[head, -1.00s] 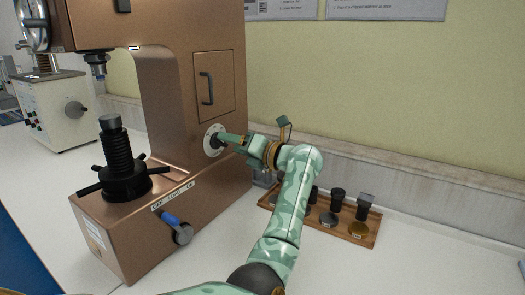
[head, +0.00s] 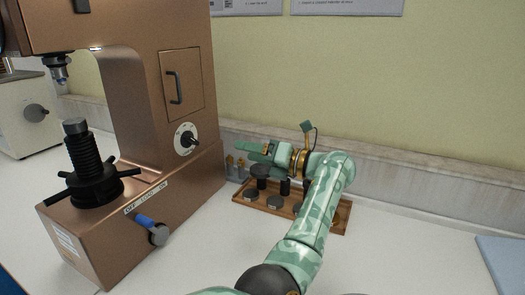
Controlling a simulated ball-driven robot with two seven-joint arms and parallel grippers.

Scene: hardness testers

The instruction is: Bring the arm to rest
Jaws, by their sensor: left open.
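My left arm, green and white, reaches up from the bottom of the head view. My left gripper (head: 246,147) points left and is open and empty. It is above the back left part of a wooden tray (head: 322,224) and clear of the copper-coloured hardness tester (head: 128,110). The tester's round white dial with a black knob (head: 187,139) is to the left of the fingertips, with a gap between. My right gripper is not in view.
The tray holds several dark and metal pieces (head: 274,202). The tester has a black screw spindle (head: 80,150) and a blue-handled lever (head: 150,226). A blue-grey flat object (head: 503,262) is at the right edge. The white table at front right is bare.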

